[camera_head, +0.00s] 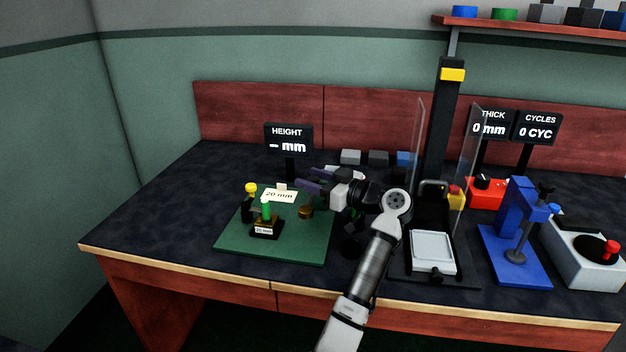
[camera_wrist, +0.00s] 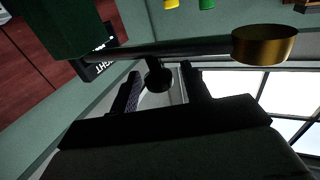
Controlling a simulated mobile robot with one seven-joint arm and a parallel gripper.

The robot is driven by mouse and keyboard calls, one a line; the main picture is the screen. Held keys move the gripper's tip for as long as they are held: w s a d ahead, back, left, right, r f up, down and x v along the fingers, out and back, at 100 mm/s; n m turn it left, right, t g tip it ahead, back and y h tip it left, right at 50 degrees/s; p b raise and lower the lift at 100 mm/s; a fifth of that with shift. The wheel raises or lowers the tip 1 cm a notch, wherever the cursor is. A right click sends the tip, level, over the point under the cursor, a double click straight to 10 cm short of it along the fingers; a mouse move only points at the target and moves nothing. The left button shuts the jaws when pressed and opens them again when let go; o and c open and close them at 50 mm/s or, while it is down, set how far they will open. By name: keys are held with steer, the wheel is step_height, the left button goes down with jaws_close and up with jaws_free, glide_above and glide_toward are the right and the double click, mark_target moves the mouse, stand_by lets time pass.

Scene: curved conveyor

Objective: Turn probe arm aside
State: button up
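In the wrist view, a dark straight bar, seemingly the probe arm (camera_wrist: 195,48), runs sideways past my fingertips. A gold disc (camera_wrist: 265,45) sits at its right end and a dark round knob (camera_wrist: 158,76) stands out from it. My gripper (camera_wrist: 160,88) has its fingers apart, with the knob in line with the gap; I cannot tell whether they touch it. In the head view, my gripper (camera_head: 309,181) points left above the green plate (camera_head: 300,243). A gold disc (camera_head: 306,212) shows below it; the bar is too dark and covered to make out there.
On the plate are a yellow-topped post (camera_head: 250,189), a green-topped block (camera_head: 265,228) and a 20 mm card (camera_head: 279,196). The HEIGHT display (camera_head: 289,140) stands behind. Clear panels (camera_head: 418,140) and a black press (camera_head: 443,120) stand right. The bench's left end is clear.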

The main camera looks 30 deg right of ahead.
steer(key=b+v, duration=0.1)
steer(key=v, duration=1.3)
steer(key=shift+b, duration=0.35)
